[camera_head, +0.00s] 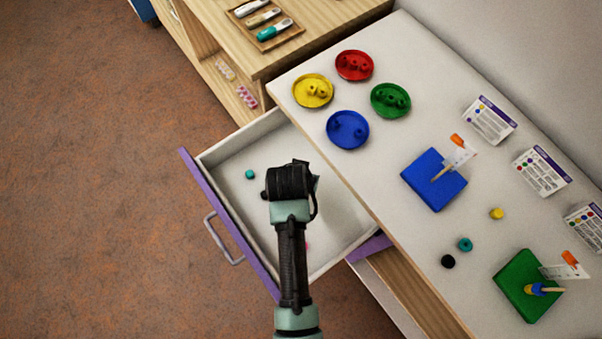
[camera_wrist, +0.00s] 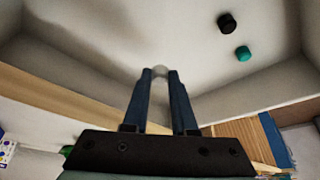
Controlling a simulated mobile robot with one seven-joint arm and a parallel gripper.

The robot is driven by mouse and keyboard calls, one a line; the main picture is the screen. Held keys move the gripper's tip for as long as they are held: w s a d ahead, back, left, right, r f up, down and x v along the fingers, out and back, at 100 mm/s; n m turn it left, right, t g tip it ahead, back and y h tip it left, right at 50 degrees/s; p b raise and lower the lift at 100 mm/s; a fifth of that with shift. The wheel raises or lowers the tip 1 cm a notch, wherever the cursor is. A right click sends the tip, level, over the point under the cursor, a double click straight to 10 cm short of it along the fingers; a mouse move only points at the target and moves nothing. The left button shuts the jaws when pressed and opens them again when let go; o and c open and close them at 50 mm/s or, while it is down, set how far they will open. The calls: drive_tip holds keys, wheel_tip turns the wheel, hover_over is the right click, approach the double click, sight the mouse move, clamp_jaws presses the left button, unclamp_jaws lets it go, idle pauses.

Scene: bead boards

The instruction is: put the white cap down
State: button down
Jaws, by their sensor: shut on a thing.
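My gripper (camera_wrist: 160,75) is shut on a small white cap (camera_wrist: 160,71), which shows faintly between the fingertips in the wrist view. In the head view my gripper (camera_head: 292,180) is over the open drawer (camera_head: 226,150); its fingers and the white cap are hidden there by the wrist. The drawer's pale floor lies below the fingertips. I cannot tell whether the cap touches it.
In the drawer lie a teal cap (camera_head: 250,174), a black cap (camera_head: 264,195) and a pink thing (camera_head: 307,246). The tabletop (camera_head: 400,240) to the right holds coloured dishes, blue (camera_head: 434,180) and green (camera_head: 527,286) boards, and loose beads.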

drive_tip(key=shift+f+b, duration=0.3)
drive_tip(key=shift+f, duration=2.85)
drive_tip(key=shift+f, duration=0.1)
drive_tip(key=shift+f, duration=0.15)
drive_tip(key=c, duration=0.7)
unclamp_jaws()
